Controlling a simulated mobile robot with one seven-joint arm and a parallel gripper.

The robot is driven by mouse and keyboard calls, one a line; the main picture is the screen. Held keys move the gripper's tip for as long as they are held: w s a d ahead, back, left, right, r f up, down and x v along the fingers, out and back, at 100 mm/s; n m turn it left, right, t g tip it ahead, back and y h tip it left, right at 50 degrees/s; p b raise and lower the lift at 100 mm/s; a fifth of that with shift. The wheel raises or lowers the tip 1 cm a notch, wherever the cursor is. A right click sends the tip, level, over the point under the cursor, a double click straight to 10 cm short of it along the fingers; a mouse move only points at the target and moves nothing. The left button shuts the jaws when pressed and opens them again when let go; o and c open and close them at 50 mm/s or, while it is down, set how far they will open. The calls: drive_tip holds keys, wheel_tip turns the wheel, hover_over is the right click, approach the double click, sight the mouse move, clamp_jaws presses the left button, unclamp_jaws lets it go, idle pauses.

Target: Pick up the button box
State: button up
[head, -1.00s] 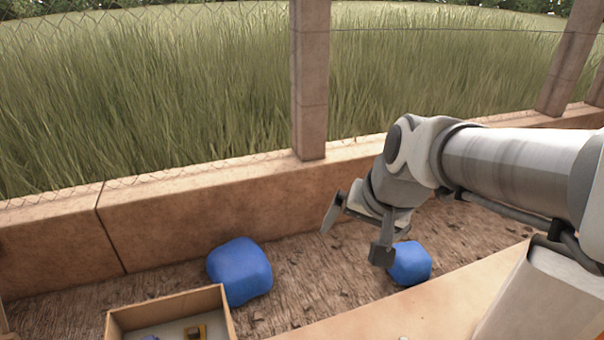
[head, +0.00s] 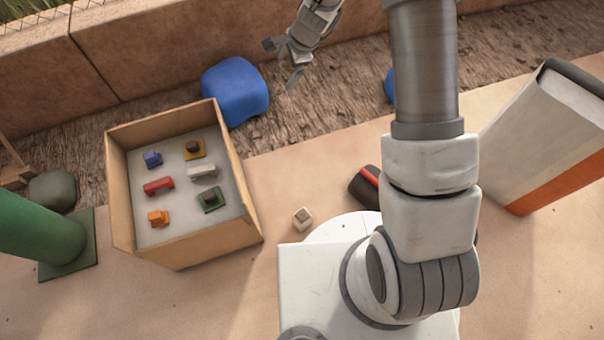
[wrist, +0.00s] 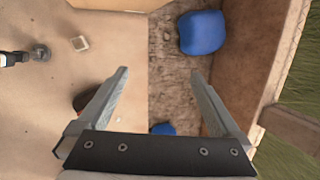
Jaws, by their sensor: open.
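A small beige cube (head: 302,218) with a dark spot on it lies on the tan surface, between the open box and my base. The cube also shows in the wrist view (wrist: 80,43), left of my fingers. The open tan box (head: 252,205) holds several small coloured pieces, among them a yellow piece with a dark knob (head: 194,149) and a green piece with a dark top (head: 210,200). I cannot tell for certain which thing is the button box. My gripper (head: 281,62) is open and empty, beyond the box and above the far strip; its fingers show apart in the wrist view (wrist: 160,72).
Blue lumps (head: 236,90) lie on the brown strip before the low wall (head: 160,50). A green cylinder (head: 40,235) stands left of the box. A dark and red object (head: 365,186) lies beside my base. A large white and orange block (head: 548,135) stands at right. Tan floor is clear around the cube.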

wheel_tip(320, 180, down, 27)
drive_tip(key=s+m+g+h+b, duration=0.1)
drive_tip(key=s+m+b, duration=0.2)
drive_tip(key=m, duration=0.4)
drive_tip(key=s+d+f+m+g+h+b, duration=0.1)
drive_tip(key=s+f+m, duration=0.1)
drive_tip(key=s+f, duration=0.45)
drive_tip(key=s+d+f+m+g+h+b, duration=0.1)
drive_tip(key=s+f+m, duration=0.25)
drive_tip(key=f, duration=0.65)
drive_tip(key=s+d+f+m+g+h+b, duration=0.1)
drive_tip(key=s+f, duration=0.5)
drive_tip(key=f, duration=0.3)
wheel_tip(320, 180, down, 11)
drive_tip(key=b, duration=0.8)
drive_tip(key=shift+w, duration=0.15)
drive_tip(key=shift+a+f+b, duration=0.1)
drive_tip(key=shift+f+b, duration=2.65)
drive_tip(key=shift+f, duration=0.25)
